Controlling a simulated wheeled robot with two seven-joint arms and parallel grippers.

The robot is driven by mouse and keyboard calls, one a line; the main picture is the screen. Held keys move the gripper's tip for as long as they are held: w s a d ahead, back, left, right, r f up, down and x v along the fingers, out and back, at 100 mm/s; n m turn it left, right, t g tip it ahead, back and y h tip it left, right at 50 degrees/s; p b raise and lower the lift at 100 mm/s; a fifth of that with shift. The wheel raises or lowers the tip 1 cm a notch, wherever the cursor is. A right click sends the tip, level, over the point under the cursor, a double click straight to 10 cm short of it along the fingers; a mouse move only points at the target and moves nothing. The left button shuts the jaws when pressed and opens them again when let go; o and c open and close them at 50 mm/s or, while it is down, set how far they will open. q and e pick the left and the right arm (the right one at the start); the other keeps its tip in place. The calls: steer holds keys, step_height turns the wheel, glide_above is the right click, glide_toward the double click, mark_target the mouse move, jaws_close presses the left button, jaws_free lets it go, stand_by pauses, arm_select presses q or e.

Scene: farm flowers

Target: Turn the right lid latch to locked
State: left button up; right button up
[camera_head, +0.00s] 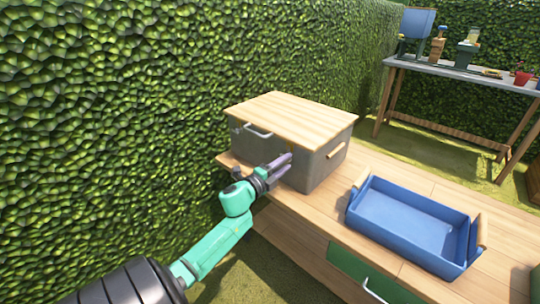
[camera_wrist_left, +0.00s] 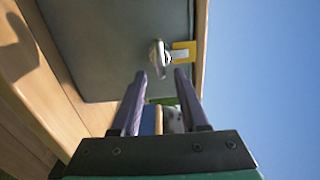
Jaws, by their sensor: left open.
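A grey box (camera_head: 312,172) with a pale wooden lid (camera_head: 290,118) stands on the wooden bench. In the left wrist view its grey wall (camera_wrist_left: 100,45) fills the upper left. A metal latch (camera_wrist_left: 157,58) sits on that wall near the lid edge, beside a yellow plate (camera_wrist_left: 184,49). Its pale lever seems to reach toward the plate. My left gripper (camera_head: 290,162) is at the box's front face, with purple fingers open. In the wrist view the open fingertips (camera_wrist_left: 160,73) lie on either side of the latch, with no clear contact. The latch is hidden in the head view.
A blue tray (camera_head: 405,245) stands on the bench (camera_head: 330,215) to the right. A tall hedge (camera_head: 120,110) rises behind on the left. A grey table (camera_head: 450,69) with pots is farther back.

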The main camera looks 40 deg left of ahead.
arm_select(q)
steer(key=s, duration=1.3)
steer(key=shift+s, duration=0.25)
arm_select(e)
steer(key=shift+s+a+r, duration=0.1)
steer(key=shift+s+r, duration=0.1)
steer(key=shift+s, duration=0.1)
arm_select(q)
steer(key=shift+d, duration=0.1)
